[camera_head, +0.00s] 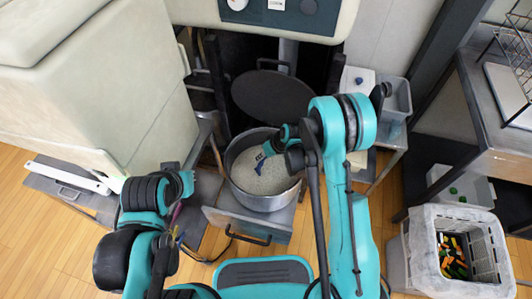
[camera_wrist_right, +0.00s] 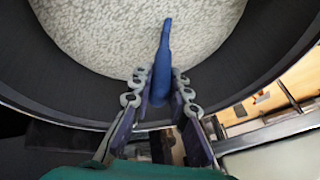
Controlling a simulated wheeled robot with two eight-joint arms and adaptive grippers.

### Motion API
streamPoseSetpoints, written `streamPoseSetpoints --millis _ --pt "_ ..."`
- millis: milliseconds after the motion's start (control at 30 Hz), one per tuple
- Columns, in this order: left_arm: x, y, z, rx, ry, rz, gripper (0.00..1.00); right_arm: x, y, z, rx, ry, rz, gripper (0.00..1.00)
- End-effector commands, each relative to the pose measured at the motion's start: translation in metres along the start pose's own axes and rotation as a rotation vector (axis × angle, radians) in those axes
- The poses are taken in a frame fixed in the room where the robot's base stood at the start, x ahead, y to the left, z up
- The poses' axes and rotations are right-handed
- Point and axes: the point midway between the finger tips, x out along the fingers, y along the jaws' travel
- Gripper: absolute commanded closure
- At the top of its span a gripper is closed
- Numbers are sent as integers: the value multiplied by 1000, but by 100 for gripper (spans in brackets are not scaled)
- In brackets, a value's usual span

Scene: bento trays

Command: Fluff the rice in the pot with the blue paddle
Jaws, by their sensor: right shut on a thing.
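The grey pot (camera_head: 262,204) stands on a metal drawer or shelf at the centre of the head view, full of pale rice (camera_head: 268,180). My right gripper (camera_head: 270,150) reaches over the pot from the right and is shut on the blue paddle (camera_head: 260,163). In the right wrist view the paddle (camera_wrist_right: 162,62) stands between the two fingers (camera_wrist_right: 160,92), its far end over the rice (camera_wrist_right: 95,30). Whether its hidden end touches the rice, I cannot tell. My left gripper (camera_head: 177,226) is low at the left of the pot, mostly hidden by its arm.
A dark round lid (camera_head: 275,97) stands behind the pot. A grey crate (camera_head: 425,250) with colourful pieces is at the lower right. A wire rack and counter (camera_head: 495,125) are at the right. A white-handled object (camera_head: 68,177) lies at the left. Large pale machine housings enclose the left and back.

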Motion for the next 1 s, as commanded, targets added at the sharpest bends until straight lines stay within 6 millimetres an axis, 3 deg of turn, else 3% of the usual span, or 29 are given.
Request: streamPoseSetpoints --millis 200,400,833,1000 --pt "0 0 0 0 0 0 100 2 -30 14 -2 -1 -1 100" --pt "0 0 0 0 0 0 100 3 -43 21 0 0 0 100" --pt "0 0 0 0 0 0 100 -11 -23 42 2 0 0 100" --pt "0 0 0 0 0 0 100 -5 -21 29 0 0 -1 100"
